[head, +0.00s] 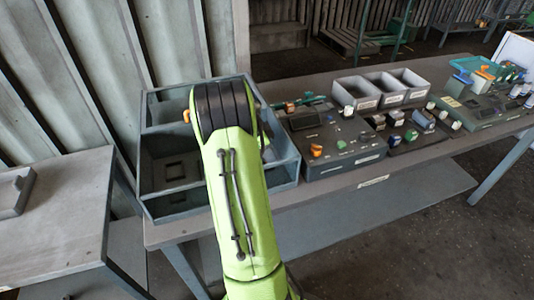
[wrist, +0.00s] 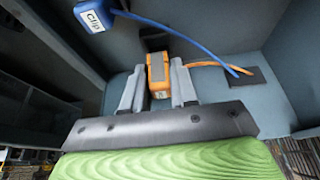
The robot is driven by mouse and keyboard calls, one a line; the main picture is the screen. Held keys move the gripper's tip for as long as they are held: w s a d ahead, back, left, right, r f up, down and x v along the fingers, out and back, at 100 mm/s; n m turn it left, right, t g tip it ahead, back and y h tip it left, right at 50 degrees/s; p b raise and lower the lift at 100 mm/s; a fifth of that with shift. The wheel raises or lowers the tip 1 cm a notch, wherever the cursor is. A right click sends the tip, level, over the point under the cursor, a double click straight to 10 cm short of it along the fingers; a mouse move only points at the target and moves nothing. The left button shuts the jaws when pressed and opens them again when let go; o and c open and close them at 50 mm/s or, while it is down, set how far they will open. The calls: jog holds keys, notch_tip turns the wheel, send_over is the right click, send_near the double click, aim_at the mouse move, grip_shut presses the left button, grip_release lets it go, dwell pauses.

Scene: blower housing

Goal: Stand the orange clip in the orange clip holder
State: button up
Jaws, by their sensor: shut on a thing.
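My gripper (wrist: 157,88) is shut on the orange clip (wrist: 158,68), which has a grey face and sits between the two grey fingers in the wrist view. In the head view my green arm reaches over the grey divided box (head: 170,203) and hides the gripper. A small orange bit (head: 187,116) shows at the left of the arm; I cannot tell if it is the clip. A dark square recess (wrist: 243,76) is in the grey floor in the wrist view. I cannot make out for sure which part is the orange clip holder.
A blue tag (wrist: 93,17) reading "Clip" hangs on a blue cord close by. An orange cord (wrist: 208,64) runs right from beside the fingers. Box walls surround the gripper. Right of the box are a dark fixture board (head: 335,160) and grey bins (head: 358,94).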

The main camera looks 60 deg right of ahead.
jog(key=shift+r+p, duration=0.9)
jog(key=shift+r, duration=0.6)
